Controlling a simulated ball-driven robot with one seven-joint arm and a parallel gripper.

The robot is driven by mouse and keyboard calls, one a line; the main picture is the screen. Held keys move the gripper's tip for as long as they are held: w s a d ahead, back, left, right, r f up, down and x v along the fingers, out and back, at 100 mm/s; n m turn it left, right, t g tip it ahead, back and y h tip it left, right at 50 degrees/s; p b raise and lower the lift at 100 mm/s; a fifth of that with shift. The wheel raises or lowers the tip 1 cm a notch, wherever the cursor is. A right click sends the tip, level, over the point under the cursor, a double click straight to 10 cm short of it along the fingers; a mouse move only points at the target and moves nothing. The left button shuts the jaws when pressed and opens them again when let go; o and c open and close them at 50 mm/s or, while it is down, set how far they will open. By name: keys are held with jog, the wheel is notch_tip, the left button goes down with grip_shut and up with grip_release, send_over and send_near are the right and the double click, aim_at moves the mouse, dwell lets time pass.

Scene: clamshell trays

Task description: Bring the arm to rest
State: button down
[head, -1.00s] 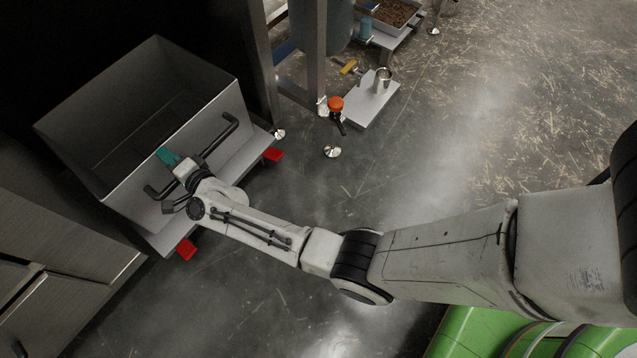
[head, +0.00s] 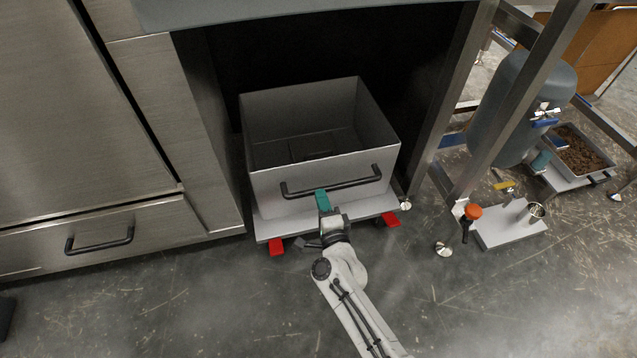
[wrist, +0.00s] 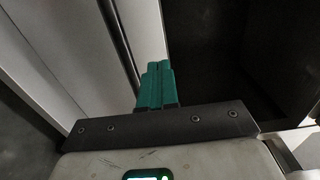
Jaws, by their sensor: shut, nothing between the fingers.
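My gripper (head: 322,200) has teal fingers and is at the front of a grey open bin, just below the bin's dark handle bar. In the wrist view my gripper (wrist: 158,72) has its teal fingers together with nothing between them. The dark handle bar (wrist: 121,45) runs beside the fingers there, to their left. I cannot tell whether the fingers touch the bin or the bar. My white arm reaches up from the bottom of the head view.
The grey bin (head: 275,180) stands on a low platform (head: 285,229) with red feet (head: 276,247), inside a dark bay. Steel drawers (head: 100,243) are at the left. A steel frame post (head: 455,90), an orange knob (head: 473,212) and a white plate (head: 508,236) are right. Floor in front is clear.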

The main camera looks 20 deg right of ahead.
jog(key=shift+s+p, duration=0.5)
jog(key=shift+s, duration=1.55)
